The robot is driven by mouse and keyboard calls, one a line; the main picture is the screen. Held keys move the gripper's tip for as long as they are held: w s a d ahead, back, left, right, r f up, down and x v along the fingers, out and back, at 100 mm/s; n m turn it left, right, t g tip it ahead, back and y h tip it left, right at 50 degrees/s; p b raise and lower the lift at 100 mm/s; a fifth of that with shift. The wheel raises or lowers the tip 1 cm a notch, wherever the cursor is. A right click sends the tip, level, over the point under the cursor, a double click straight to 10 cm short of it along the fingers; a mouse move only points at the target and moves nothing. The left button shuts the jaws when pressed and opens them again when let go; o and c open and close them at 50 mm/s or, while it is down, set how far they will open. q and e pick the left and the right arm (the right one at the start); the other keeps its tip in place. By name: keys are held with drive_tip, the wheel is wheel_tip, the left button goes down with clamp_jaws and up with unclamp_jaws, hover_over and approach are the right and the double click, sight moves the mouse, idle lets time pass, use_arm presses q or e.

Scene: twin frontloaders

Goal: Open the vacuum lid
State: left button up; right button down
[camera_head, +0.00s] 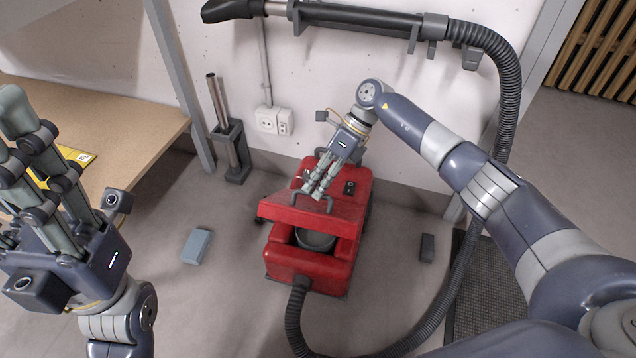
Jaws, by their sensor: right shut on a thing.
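The red vacuum (308,271) stands on the floor against the wall. Its red lid (312,215) is tilted up at the front, and a dark grey interior (316,239) shows under it. A dark handle (327,201) sits on the lid. My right gripper (318,192) is over the lid and shut on the handle; its fingers hide part of it. My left gripper (22,130) is at the left, raised near the wooden table, with its fingers spread apart and nothing seen between them.
A black hose (440,290) runs from the vacuum's front to the wand (360,18) on the wall. A grey block (196,246) and a dark block (427,248) lie on the floor. A metal tube stand (232,150) is left, beside the wooden table (120,125).

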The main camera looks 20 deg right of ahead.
drive_tip(key=shift+a+r, duration=0.3)
drive_tip(key=shift+r, duration=0.1)
drive_tip(key=c, duration=1.7)
unclamp_jaws()
drive_tip(key=shift+s+r, duration=0.1)
drive_tip(key=shift+o, duration=0.2)
drive_tip(key=shift+d, duration=0.1)
drive_tip(key=shift+d, duration=0.15)
drive_tip(key=w+d, duration=0.4)
drive_tip(key=d, duration=0.7)
drive_tip(key=shift+d+r, duration=0.3)
drive_tip(key=shift+r, duration=0.05)
drive_tip(key=shift+c, duration=0.2)
